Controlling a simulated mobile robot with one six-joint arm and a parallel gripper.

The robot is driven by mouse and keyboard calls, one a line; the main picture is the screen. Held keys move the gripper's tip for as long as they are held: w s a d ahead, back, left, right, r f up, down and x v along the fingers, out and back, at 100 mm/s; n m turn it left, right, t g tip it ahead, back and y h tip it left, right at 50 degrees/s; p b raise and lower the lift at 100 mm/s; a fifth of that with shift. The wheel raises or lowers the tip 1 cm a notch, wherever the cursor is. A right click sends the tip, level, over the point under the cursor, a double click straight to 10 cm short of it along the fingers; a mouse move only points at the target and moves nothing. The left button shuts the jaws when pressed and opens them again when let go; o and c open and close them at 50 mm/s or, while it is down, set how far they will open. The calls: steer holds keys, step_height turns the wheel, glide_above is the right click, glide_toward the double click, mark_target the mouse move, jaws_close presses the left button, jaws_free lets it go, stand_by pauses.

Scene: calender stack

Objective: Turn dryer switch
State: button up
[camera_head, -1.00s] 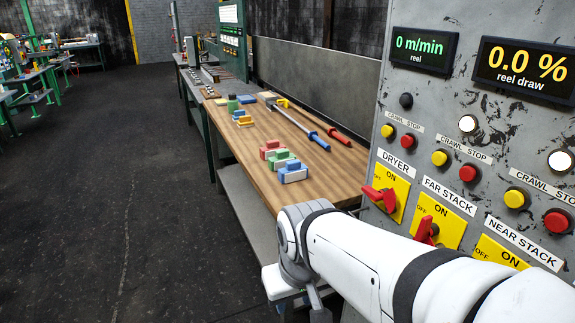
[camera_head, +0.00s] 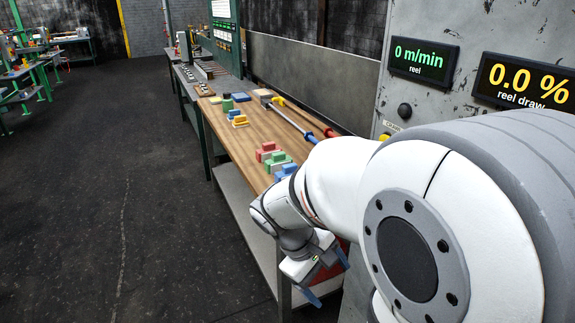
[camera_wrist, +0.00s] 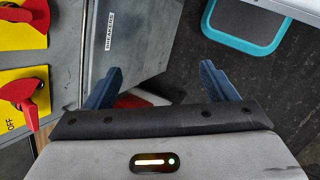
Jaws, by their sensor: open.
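The dryer switch is hidden behind my arm in the head view. In the wrist view, two red rotary handles on yellow plates show at the left edge, an upper one (camera_wrist: 36,12) and a lower one (camera_wrist: 20,92). I cannot tell which, if either, is the dryer's. My gripper (camera_wrist: 160,80) is open and empty, its blue fingers spread apart. The handles lie to its left, clear of the fingers. In the head view my gripper (camera_head: 328,278) hangs low by the table's near end, fingers pointing down and right.
The grey control panel (camera_head: 455,25) stands at right, with displays reading 0 m/min and 0.0 %. The wooden table (camera_head: 240,150) holds coloured blocks and long-handled tools. A grey box labelled BREAKERS (camera_wrist: 135,30) and a teal-rimmed item (camera_wrist: 245,20) show beyond the fingers.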

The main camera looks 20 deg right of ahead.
steer(key=w+d+n+t+h+p, duration=0.3)
steer(key=w+d+n+h+p, duration=0.5)
steer(key=w+d+n+h, duration=0.65)
steer(key=shift+y, duration=0.95)
steer(key=w+d, duration=0.1)
steer(key=d, duration=0.1)
steer(key=w+d+p, duration=0.1)
steer(key=d, duration=0.1)
steer(key=w+d+p, duration=0.1)
steer(key=shift+d+r, duration=0.3)
steer(key=shift+d, duration=0.1)
